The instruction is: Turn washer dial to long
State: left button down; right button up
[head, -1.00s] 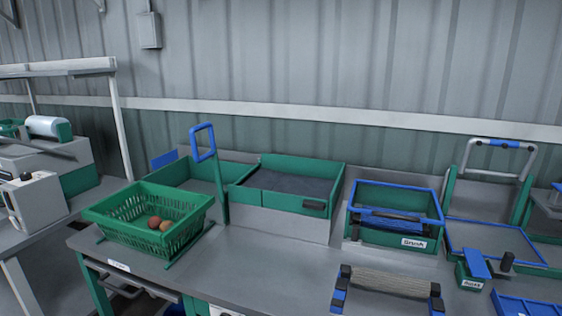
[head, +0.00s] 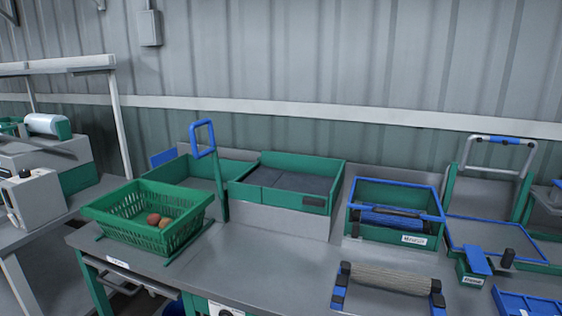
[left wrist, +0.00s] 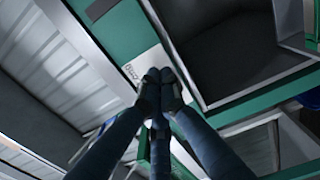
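A white panel (head: 214,307) on the front of the grey-and-green bench is cut off by the bottom edge of the head view. A dark round part (head: 226,313), which looks like the top of a dial, just shows on it; its setting cannot be read. In the left wrist view my left gripper (left wrist: 161,76) has its dark fingertips together, with nothing seen between them. The tips overlap a small white label (left wrist: 143,66) on a green surface; contact cannot be told. No dial is clear in that view. My right gripper is in neither view.
A green basket (head: 118,215) with a few reddish round items stands on the bench's left. Green trays (head: 275,203), a blue-rimmed box (head: 408,237) and a roller (head: 390,281) stand further right. The bench (head: 265,262) is bare in the middle front.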

pick_arm(q)
jog(key=shift+a+f, duration=0.15)
jog(key=shift+a, duration=0.05)
jog(key=s, duration=0.2)
jog(key=s+p, duration=0.1)
jog(key=s, duration=0.1)
jog(key=s+p, duration=0.1)
jog(key=shift+s+a+f, duration=0.4)
dwell(0.4)
jog(key=shift+r, duration=0.1)
